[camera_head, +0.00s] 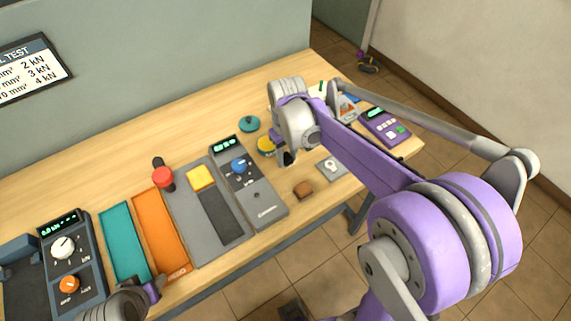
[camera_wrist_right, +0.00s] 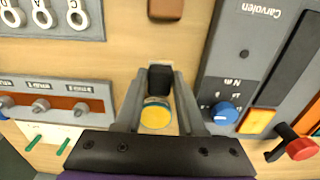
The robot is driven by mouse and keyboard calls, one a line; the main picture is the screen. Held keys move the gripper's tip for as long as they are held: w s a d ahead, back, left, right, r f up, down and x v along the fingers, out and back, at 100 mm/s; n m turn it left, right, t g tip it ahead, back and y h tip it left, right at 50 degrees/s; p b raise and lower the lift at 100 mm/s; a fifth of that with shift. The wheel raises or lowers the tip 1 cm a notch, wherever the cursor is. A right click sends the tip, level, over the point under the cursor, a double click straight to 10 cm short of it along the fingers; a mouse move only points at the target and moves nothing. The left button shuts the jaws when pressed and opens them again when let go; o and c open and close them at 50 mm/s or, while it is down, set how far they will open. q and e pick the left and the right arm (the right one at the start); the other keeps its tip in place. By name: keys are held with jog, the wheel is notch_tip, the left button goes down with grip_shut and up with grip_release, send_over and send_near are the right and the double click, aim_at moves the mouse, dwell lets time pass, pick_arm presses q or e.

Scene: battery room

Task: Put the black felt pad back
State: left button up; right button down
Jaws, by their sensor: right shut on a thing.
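My right gripper (camera_head: 287,158) hangs over the table beside the yellow-topped round piece (camera_head: 266,146). In the right wrist view my right gripper (camera_wrist_right: 160,80) is shut on a small black piece (camera_wrist_right: 160,77), which looks like the black felt pad. The fingers hide its sides. The yellow-topped round piece (camera_wrist_right: 155,116) also shows between the fingers, lower in that view. My left gripper (camera_head: 150,289) is at the lower left edge, partly cut off; its jaws are not clear.
A brown block (camera_head: 303,189) lies near the table's front edge, by a grey plate (camera_head: 332,168). A teal round piece (camera_head: 249,124) lies behind. The grey meter (camera_head: 262,196) with a blue knob, orange tray (camera_head: 160,235) and teal tray (camera_head: 124,243) fill the left. Bare wood lies behind them.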

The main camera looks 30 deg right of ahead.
aim_at(286, 172)
pick_arm(q)
jog(key=shift+f, duration=0.2)
pick_arm(e)
jog(key=shift+w+f, duration=0.1)
jog(key=shift+f, duration=2.15)
pick_arm(q)
jog(key=shift+f+b, duration=0.2)
jog(key=shift+b, duration=0.1)
pick_arm(e)
jog(key=shift+f, duration=0.25)
jog(key=c, duration=0.5)
grip_release()
jog(key=shift+r, duration=0.1)
pick_arm(q)
jog(key=shift+r, duration=0.15)
pick_arm(e)
jog(key=shift+r, duration=0.1)
